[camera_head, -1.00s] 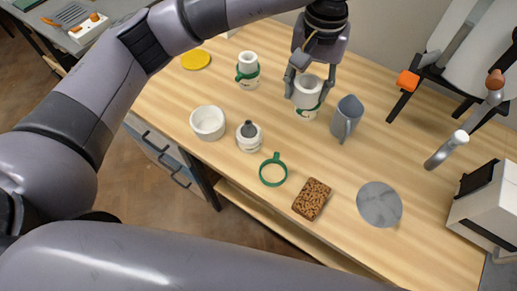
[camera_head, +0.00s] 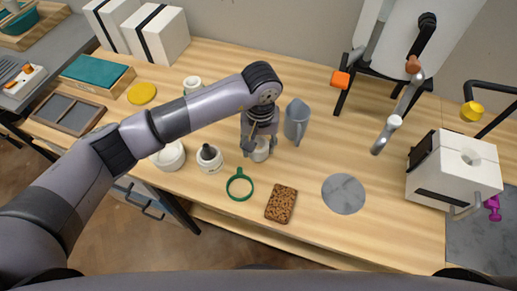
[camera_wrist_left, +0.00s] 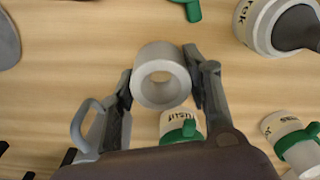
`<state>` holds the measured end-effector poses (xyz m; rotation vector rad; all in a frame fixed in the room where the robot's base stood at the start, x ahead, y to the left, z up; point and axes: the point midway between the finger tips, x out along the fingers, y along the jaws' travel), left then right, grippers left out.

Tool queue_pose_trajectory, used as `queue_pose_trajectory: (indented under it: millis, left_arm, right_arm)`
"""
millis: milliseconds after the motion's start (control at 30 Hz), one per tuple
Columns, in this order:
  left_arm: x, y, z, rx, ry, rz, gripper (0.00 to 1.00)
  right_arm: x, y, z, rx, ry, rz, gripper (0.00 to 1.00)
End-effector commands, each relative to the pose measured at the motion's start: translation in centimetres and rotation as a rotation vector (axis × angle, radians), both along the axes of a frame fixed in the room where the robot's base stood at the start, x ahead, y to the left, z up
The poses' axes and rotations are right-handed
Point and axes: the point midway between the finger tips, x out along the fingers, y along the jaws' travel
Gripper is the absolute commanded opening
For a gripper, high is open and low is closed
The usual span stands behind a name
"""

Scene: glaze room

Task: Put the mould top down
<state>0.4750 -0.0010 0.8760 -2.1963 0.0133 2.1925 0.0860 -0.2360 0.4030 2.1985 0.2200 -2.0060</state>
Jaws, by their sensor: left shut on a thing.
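The mould top is a short white cylinder with a round hole (camera_wrist_left: 161,84). My left gripper (camera_head: 260,143) is shut on it, one finger on each side. In the head view the mould top (camera_head: 261,154) is at or just above the wooden table, between the green ring and the grey jug; I cannot tell if it touches. In the left wrist view, a white mould part with a green strap (camera_wrist_left: 181,127) stands just behind it, partly covered by my gripper. The arm hides that part in the head view. My right gripper is not in view.
A green ring (camera_head: 240,185), a brown sponge (camera_head: 281,204) and a grey disc (camera_head: 343,194) lie in front. A grey jug (camera_head: 296,120) stands behind right. A white jar with a dark top (camera_head: 209,159) and a white bowl (camera_head: 170,157) stand left. Bare table lies between jug and disc.

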Motion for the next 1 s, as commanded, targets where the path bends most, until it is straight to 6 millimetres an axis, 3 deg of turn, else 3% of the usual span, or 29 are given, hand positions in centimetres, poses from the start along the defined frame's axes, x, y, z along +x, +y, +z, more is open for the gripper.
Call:
queue_pose_trajectory:
  millis: [200,667,700,1000]
  left_arm:
    - [-0.1,0.0,-3.0,0.001,0.003,0.002,0.16]
    - [0.0,0.0,-3.8,0.001,0.0,0.0,0.16]
    - [0.0,0.0,-3.6,0.001,0.0,0.0,0.47]
    - [0.0,0.0,-3.6,0.0,0.001,0.0,0.65]
  right_arm:
    - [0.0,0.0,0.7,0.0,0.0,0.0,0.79]
    - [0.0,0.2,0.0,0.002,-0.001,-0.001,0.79]
    - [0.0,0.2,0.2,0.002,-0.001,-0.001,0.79]
    - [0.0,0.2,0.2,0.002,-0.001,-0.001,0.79]
